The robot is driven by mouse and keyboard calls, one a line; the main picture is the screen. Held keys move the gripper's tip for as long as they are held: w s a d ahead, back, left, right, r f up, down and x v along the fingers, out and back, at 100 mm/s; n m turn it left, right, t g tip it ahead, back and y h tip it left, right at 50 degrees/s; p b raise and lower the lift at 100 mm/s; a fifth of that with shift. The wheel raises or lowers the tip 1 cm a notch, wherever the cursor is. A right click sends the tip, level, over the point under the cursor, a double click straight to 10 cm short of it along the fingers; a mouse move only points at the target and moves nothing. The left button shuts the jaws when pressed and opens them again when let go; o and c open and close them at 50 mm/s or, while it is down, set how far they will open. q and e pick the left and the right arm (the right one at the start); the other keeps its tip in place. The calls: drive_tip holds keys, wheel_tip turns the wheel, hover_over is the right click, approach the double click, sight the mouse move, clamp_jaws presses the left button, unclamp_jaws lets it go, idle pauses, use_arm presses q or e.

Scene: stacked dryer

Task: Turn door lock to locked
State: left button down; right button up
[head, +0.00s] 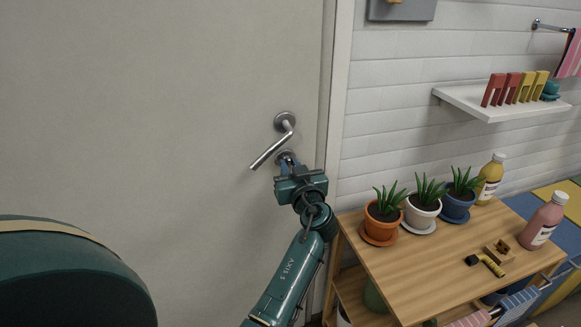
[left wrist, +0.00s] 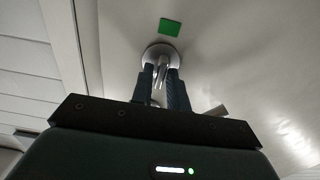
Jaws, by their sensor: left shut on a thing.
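The pale door (head: 160,110) fills the left of the head view. A silver lever handle (head: 272,147) hangs slanted down to the left from its round plate. Just below it is the door lock (head: 283,154), a round metal rosette mostly covered by my left gripper (head: 287,163). In the left wrist view, the lock's round plate (left wrist: 161,52) and metal turn piece show between the fingers of my left gripper (left wrist: 160,82), which is shut on it. A green square marker (left wrist: 169,26) shows on the door beside the lock. My right gripper is not in view.
A wooden shelf table (head: 420,265) stands right of the door, with several potted plants (head: 423,205) and bottles (head: 543,221). A white wall shelf (head: 490,102) is above it. The door frame (head: 338,90) is close to the right of my left gripper.

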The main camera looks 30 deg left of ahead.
use_arm(q)
drive_tip(key=shift+m, duration=0.3)
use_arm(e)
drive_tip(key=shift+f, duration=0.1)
use_arm(q)
drive_tip(key=shift+m+b, duration=0.3)
drive_tip(key=shift+m, duration=0.3)
drive_tip(key=shift+w+m+b, duration=0.1)
drive_tip(key=shift+m+b, duration=0.2)
drive_tip(key=shift+m, duration=0.9)
drive_tip(key=m, duration=0.2)
drive_tip(key=shift+m, duration=0.4)
drive_tip(key=m+p, duration=0.4)
drive_tip(key=m, duration=0.7)
drive_tip(key=shift+w+d, duration=0.1)
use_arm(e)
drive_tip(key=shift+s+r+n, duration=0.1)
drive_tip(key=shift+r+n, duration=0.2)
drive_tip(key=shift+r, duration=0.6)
use_arm(q)
drive_tip(key=shift+f, duration=0.1)
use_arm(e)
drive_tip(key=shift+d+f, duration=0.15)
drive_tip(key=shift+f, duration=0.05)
